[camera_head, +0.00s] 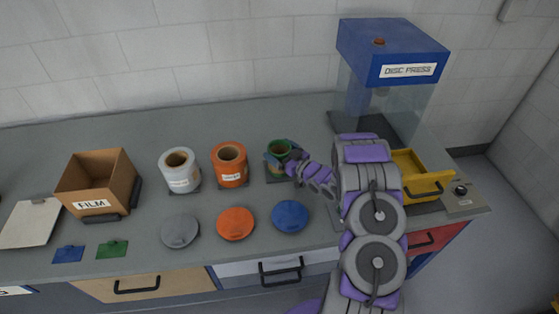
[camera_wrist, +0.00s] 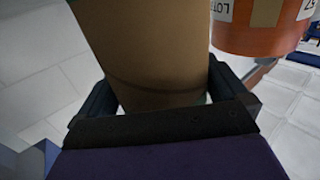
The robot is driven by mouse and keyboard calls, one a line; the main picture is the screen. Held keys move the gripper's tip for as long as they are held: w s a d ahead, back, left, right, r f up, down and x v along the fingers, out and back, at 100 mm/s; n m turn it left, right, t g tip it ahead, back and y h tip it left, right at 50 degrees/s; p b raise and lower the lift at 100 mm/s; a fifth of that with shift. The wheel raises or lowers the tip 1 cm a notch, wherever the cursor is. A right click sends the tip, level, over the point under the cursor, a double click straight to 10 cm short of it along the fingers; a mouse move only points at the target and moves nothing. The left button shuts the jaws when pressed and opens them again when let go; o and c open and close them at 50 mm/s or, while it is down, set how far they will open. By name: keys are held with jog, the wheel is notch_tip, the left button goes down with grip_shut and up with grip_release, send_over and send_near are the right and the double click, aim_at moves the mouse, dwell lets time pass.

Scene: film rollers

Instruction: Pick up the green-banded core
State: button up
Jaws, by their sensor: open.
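The green-banded core (camera_head: 281,146) stands upright on a dark pad on the counter, right of the orange roll. It has a green rim and a brown inside; my gripper hides part of it. My gripper (camera_head: 278,159) reaches it from the right and front. In the wrist view, a plain brown cylinder (camera_wrist: 145,45), seemingly the core, lies between the two dark fingers of my open gripper (camera_wrist: 162,82). The fingers are on either side of it; I cannot tell whether they touch it.
The orange roll (camera_head: 230,166) stands close left of the core, also in the wrist view (camera_wrist: 258,38). A white roll (camera_head: 180,171) is further left. Grey, orange and blue discs (camera_head: 290,216) lie in front. The disc press (camera_head: 392,55) and yellow tray (camera_head: 425,183) stand right; a FILM box (camera_head: 97,205) is left.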

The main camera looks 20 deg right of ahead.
jog(key=shift+c, duration=0.3)
jog(key=c, duration=0.7)
jog(key=shift+r, duration=0.1)
